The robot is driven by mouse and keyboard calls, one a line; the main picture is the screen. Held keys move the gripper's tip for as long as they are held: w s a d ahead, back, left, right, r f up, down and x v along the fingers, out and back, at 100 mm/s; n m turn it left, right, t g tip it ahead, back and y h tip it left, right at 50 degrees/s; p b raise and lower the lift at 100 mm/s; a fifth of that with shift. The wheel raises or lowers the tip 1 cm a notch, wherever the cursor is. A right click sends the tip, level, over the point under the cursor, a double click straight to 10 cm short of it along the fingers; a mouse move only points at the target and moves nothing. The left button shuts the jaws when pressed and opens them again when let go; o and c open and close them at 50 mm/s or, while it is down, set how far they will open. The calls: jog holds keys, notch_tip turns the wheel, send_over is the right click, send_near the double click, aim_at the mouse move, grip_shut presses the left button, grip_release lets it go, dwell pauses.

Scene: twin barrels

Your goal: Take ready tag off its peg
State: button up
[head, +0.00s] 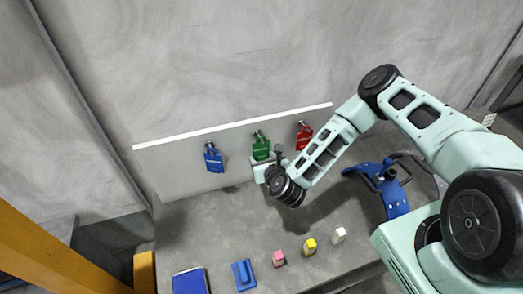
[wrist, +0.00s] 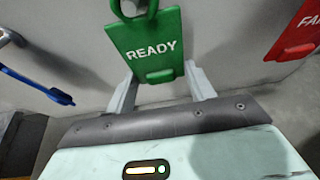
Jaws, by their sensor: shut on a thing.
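The green ready tag (head: 261,149) hangs at the middle peg (head: 258,134) of the upright grey board; its white READY lettering faces me in the wrist view (wrist: 152,50). Its loop is at the top edge of the wrist view, partly cut off, so I cannot tell exactly how it sits on the peg. My gripper (wrist: 162,78) is shut on the lower part of the tag, a finger at each side edge. In the head view my gripper (head: 262,165) is at the tag's lower end, partly hidden by my wrist.
A blue tag (head: 213,158) hangs to the left and a red tag (head: 304,137) to the right on the board (head: 180,176). Pink (head: 279,258), yellow (head: 310,247) and white (head: 339,235) blocks stand on the grey bench near the front. A blue stand (head: 390,190) is at the right.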

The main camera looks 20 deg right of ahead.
jog(key=shift+s+r, duration=0.15)
jog(key=shift+s, duration=0.05)
jog(key=shift+f+p+v, duration=0.2)
jog(key=shift+p+v, duration=0.55)
jog(key=shift+v, duration=1)
jog(key=s+p, duration=0.1)
jog(key=s, duration=0.6)
jog(key=shift+s, duration=0.1)
